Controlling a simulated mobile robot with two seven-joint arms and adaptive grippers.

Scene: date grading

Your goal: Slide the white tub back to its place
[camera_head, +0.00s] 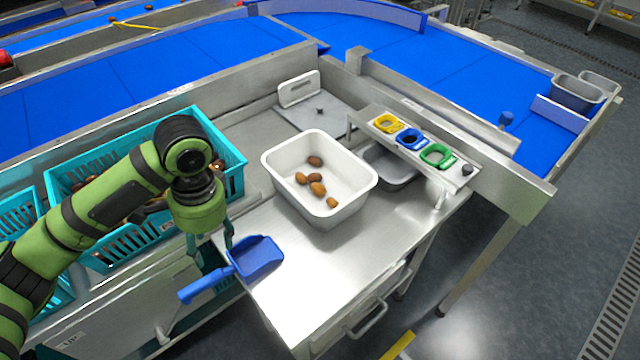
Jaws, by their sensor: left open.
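My right gripper is not in view.
Teal crates (240,182) stand on the left behind my left arm. A steel scale plate (318,113) lies behind the tub. A grey tray (388,168) and a panel with yellow, blue and green rings (412,143) are to its right.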

